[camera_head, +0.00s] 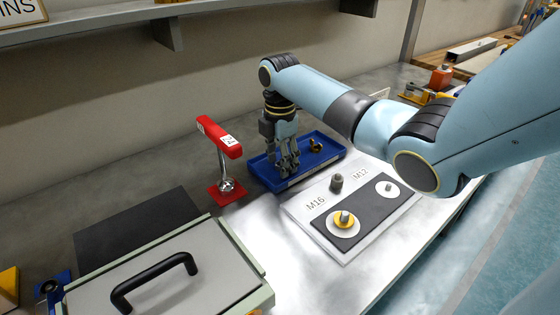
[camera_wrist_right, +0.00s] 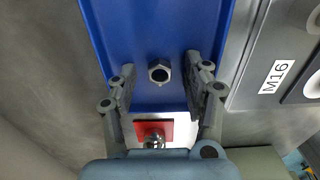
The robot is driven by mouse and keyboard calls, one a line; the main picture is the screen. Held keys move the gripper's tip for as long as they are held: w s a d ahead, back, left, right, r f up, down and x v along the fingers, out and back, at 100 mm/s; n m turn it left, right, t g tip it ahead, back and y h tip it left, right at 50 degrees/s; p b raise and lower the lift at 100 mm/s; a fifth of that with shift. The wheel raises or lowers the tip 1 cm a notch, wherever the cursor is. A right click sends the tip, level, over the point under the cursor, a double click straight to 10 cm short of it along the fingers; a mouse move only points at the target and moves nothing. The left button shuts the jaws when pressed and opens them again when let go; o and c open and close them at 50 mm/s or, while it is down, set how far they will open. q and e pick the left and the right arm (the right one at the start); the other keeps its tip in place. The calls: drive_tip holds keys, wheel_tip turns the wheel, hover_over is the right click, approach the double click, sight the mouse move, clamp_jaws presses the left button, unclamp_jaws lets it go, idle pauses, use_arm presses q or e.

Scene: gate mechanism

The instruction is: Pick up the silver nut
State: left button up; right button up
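The silver nut (camera_wrist_right: 160,71) lies on the floor of the blue tray (camera_wrist_right: 107,30), ahead of and between the fingers of my right gripper (camera_wrist_right: 160,85) in the right wrist view. In the head view my right gripper (camera_head: 286,168) points down over the left part of the blue tray (camera_head: 333,154), and the fingers hide the silver nut there. My left gripper is not in view.
A red lever (camera_head: 219,138) on a red base stands left of the tray. A white board (camera_head: 300,208) marked M16 and M12 lies right of it, with a dark peg (camera_head: 336,183). A box lid with a black handle (camera_head: 154,282) is at front left.

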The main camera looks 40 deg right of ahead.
clamp_jaws()
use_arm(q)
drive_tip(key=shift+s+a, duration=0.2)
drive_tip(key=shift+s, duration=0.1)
